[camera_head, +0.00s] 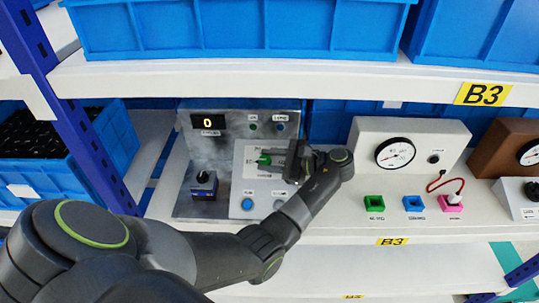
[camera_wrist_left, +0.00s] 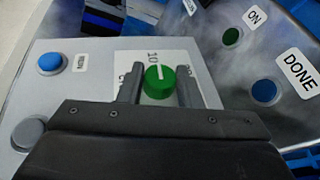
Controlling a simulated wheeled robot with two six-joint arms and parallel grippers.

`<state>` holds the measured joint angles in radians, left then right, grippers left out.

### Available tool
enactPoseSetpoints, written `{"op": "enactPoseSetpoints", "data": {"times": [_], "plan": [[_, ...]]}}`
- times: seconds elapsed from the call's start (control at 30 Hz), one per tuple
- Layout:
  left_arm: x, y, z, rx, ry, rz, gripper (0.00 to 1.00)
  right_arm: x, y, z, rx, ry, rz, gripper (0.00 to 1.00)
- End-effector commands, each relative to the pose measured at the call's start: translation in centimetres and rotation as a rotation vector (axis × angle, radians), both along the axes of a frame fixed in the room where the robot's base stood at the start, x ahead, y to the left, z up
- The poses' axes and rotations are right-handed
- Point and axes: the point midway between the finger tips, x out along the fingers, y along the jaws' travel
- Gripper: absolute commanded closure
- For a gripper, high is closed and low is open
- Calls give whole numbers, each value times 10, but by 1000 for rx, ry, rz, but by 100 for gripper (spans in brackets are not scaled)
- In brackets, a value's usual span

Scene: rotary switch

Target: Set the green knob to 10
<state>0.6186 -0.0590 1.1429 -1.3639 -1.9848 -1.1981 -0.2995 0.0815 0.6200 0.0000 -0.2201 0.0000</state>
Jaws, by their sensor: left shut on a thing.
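The green knob (camera_head: 263,160) sits on a white dial plate on the grey control panel (camera_head: 186,135), and it also shows in the left wrist view (camera_wrist_left: 159,88). My left gripper (camera_head: 275,160) is shut on the knob, with one finger on each side of it in the left wrist view (camera_wrist_left: 158,74). The knob's white pointer line points up, close to the mark 10 (camera_wrist_left: 153,57). Other dial marks are partly hidden by the fingers. The panel's display (camera_head: 208,121) reads 0. My right gripper is not in view.
Blue (camera_head: 248,204) and grey buttons are below the dial; a green and a blue button (camera_head: 280,127) are above it. A black rotary switch (camera_head: 203,184) is at lower left. A gauge box (camera_head: 407,146) and colored sockets (camera_head: 413,204) stand to the right. A shelf is overhead.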

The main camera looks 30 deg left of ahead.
Motion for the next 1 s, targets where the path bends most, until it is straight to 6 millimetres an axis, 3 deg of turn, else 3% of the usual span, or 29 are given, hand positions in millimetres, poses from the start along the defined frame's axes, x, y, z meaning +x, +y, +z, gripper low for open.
{"op": "enactPoseSetpoints", "data": {"times": [0.5,0.53,0.7,1.0], "plan": [[0,0,-1,-7,-4,17,91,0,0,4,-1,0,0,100],[0,0,-1,-7,-4,17,67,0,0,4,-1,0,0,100],[0,0,-1,-6,-4,16,47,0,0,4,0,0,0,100],[1,0,0,-6,-3,15,47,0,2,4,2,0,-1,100]]}}
